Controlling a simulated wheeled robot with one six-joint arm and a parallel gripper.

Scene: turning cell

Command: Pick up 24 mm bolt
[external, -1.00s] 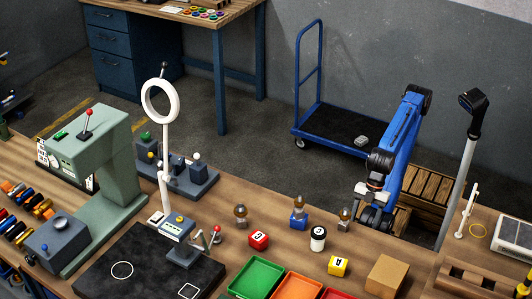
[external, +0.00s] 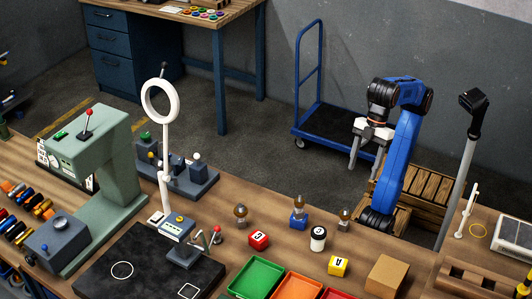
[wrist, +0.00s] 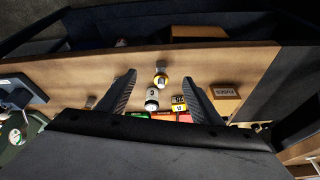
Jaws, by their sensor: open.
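Small upright pieces with rounded brownish tops stand along the far edge of the bench: a left one (external: 240,211), one on a blue base (external: 299,213) and a right one (external: 345,214). I cannot tell which is the 24 mm bolt, as sizes are unreadable. My gripper (external: 367,160) is open and empty, raised beyond the bench's far edge, fingers pointing down. It also shows in the wrist view (wrist: 160,79).
Near the pieces are a white cylinder (external: 318,238), a red block (external: 259,240), a yellow block (external: 339,265) and a cardboard box (external: 387,276). A green tray (external: 256,279) lies in front. A ring lamp (external: 160,100) stands left. A blue cart (external: 322,134) stands behind.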

